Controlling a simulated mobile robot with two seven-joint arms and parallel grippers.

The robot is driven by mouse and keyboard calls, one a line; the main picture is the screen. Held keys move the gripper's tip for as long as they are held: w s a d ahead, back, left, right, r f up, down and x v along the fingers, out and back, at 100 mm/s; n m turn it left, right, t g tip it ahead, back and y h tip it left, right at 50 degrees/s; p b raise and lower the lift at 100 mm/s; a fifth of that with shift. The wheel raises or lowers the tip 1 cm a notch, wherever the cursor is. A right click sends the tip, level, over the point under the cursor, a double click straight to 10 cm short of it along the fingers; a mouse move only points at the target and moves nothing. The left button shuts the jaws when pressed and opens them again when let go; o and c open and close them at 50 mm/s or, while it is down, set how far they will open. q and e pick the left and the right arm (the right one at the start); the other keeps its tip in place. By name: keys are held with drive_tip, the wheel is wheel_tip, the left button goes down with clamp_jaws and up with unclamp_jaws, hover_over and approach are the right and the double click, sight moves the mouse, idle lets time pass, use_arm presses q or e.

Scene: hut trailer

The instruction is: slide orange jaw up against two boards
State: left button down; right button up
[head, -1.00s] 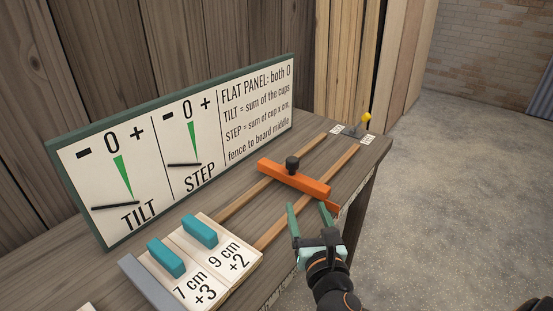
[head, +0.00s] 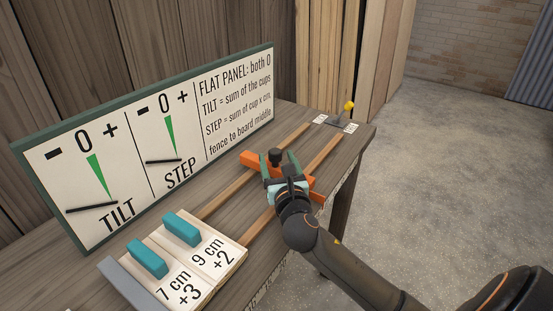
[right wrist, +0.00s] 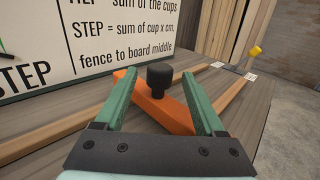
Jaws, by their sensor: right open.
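The orange jaw (head: 252,159) lies across two wooden rails on the bench, with a black knob (head: 276,158) on top. In the right wrist view the orange jaw (right wrist: 158,112) and its black knob (right wrist: 159,75) show between my fingers. My right gripper (head: 279,165) is open, its green fingers on either side of the knob, over the jaw; I cannot tell whether they touch it. Two boards, marked "7 cm +3" (head: 178,286) and "9 cm +2" (head: 216,256), lie side by side at the near end against a grey fence (head: 125,285). A bare gap of rails separates them from the jaw. My left gripper is out of view.
A teal block (head: 148,258) sits on one board and another (head: 182,229) on the other. A sign with TILT and STEP gauges (head: 150,150) stands behind. A yellow-knobbed lever (head: 349,106) is at the rails' far end. Floor is clear right of the bench.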

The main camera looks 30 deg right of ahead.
drive_tip(key=shift+w+d, duration=0.15)
drive_tip(key=shift+w, duration=0.3)
clamp_jaws()
idle(0.3)
idle(0.9)
